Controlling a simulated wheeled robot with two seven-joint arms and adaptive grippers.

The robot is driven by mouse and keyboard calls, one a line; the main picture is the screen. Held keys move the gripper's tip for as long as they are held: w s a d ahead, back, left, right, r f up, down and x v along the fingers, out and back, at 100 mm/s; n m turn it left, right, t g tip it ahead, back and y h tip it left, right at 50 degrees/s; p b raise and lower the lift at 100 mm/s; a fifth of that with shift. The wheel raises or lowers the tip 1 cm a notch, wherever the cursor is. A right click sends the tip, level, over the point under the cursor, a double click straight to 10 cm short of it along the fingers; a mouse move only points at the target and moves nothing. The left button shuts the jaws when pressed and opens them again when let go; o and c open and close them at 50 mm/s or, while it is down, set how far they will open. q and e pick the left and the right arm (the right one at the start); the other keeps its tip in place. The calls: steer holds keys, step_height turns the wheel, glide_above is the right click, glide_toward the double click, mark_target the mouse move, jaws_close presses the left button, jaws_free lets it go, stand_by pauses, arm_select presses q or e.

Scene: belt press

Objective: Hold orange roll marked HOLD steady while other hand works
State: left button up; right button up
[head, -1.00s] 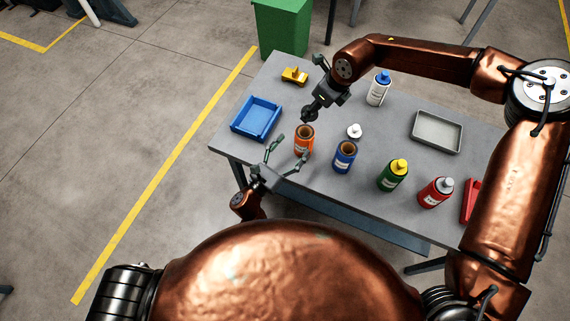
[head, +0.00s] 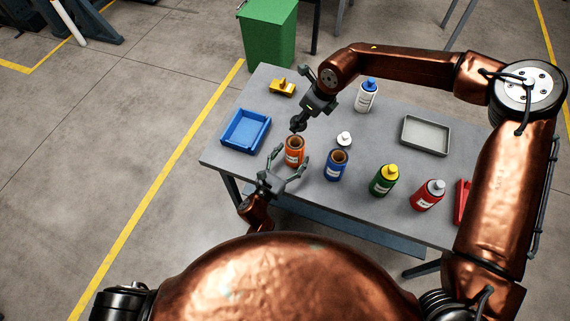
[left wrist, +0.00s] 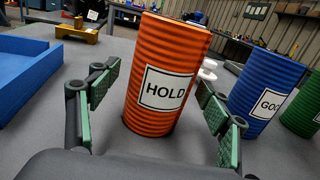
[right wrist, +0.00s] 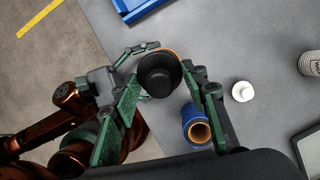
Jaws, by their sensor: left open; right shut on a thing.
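The orange roll (head: 294,154) stands upright near the table's front-left edge; its HOLD label faces the left wrist camera (left wrist: 165,88). My left gripper (head: 290,160) is open, with one finger on each side of the roll's lower part and gaps beside it in the left wrist view (left wrist: 148,105). My right gripper (head: 298,123) is shut on a round black piece (right wrist: 160,74), held just above the roll's open top. In the right wrist view the black piece hides most of the roll; only an orange rim shows.
A blue roll (head: 336,166) stands close right of the orange one, with a white cap (head: 344,139) behind. Green (head: 383,181), red (head: 428,196) and white (head: 367,96) bottles stand farther right. A blue tray (head: 264,145), yellow object (head: 282,88) and grey tray (head: 447,145) lie around.

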arm_select(q)
steer(key=shift+x, duration=0.95)
steer(key=shift+c, duration=0.6)
steer(key=c, duration=1.6)
steer(key=shift+o, duration=0.2)
